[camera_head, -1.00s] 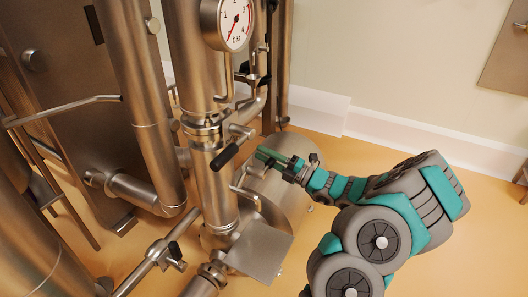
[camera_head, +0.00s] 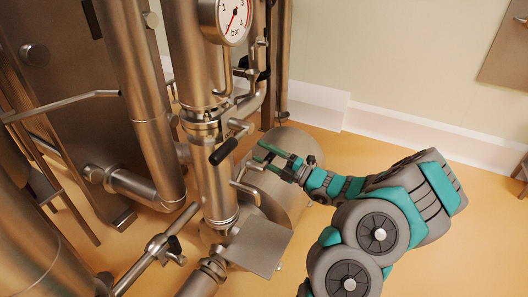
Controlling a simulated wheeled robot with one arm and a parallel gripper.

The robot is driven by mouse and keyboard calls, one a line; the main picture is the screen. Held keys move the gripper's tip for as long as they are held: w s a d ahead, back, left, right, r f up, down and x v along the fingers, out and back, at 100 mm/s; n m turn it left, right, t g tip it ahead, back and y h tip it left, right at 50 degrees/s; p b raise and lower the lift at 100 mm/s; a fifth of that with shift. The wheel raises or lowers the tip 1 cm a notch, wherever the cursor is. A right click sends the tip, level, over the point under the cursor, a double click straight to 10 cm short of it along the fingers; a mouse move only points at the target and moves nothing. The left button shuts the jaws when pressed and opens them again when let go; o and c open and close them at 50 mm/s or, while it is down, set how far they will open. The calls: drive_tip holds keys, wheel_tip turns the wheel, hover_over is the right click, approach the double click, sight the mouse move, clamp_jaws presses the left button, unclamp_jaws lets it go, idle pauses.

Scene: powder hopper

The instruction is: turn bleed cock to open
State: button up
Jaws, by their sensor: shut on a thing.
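A small bent metal lever (camera_head: 244,187) sticks out from the lower part of the upright steel pipe, by the rounded vessel. I take it for the bleed cock's handle, though no label can be read. My gripper (camera_head: 261,153) comes in from the right, with its green fingertips at the upper end of this lever. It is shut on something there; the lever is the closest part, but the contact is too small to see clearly. Another lever with a black grip (camera_head: 223,152) hangs just left of my fingertips, apart from them.
A pressure gauge (camera_head: 234,17) marked bar sits above on the pipe. A rounded steel vessel (camera_head: 306,165) lies behind my gripper. A flat metal plate (camera_head: 259,247) is below. Thick pipes crowd the left; the floor to the right is clear apart from my arm.

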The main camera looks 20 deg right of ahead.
drive_tip(key=shift+o, duration=0.9)
drive_tip(key=shift+d, duration=0.1)
drive_tip(key=shift+r, duration=0.2)
drive_tip(key=v, duration=0.7)
drive_tip(key=shift+s+d+f, duration=0.15)
drive_tip(key=shift+s+d, duration=0.05)
drive_tip(key=shift+s, duration=0.1)
